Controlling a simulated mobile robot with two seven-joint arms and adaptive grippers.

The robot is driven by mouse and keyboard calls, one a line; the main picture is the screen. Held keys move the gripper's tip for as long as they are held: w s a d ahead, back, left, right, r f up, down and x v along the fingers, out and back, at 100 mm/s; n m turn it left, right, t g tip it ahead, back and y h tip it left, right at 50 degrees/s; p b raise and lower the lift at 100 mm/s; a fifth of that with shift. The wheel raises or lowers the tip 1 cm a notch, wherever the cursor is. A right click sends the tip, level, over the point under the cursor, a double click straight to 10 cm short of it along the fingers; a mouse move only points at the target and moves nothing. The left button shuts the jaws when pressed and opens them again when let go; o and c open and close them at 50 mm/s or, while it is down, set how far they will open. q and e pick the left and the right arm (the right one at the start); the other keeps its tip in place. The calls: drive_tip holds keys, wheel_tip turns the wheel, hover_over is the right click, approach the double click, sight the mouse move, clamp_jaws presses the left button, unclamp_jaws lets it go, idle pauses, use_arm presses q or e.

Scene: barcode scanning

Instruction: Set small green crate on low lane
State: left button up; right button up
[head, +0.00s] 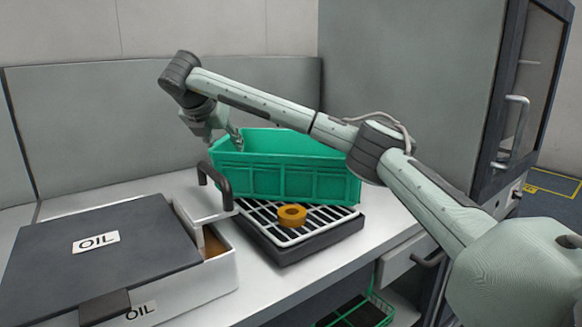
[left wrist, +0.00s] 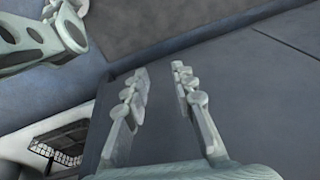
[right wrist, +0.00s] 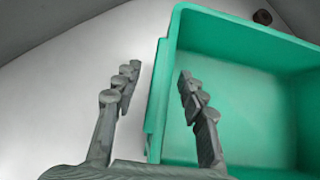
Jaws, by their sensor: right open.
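The green crate (head: 290,183) stands upright on the worktop at the back; I cannot tell if its front bottom edge rests on the black rack. In the right wrist view the crate (right wrist: 250,100) is open-topped and its visible inside is empty. My right gripper (head: 234,142) is at the crate's left end, open. In the right wrist view its fingers (right wrist: 158,92) straddle the crate's wall, one outside and one over the inside. My left gripper (left wrist: 160,85) shows only in its own wrist view, its fingers apart with nothing between them. No low lane is clearly identifiable.
A box labelled OIL (head: 100,250) is at the left front. A green wire basket (head: 368,312) is below the worktop. A grey cabinet (head: 410,90) stands right.

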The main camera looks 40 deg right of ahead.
drive_tip(key=shift+c, duration=0.6)
clamp_jaws()
drive_tip(key=shift+r, duration=0.1)
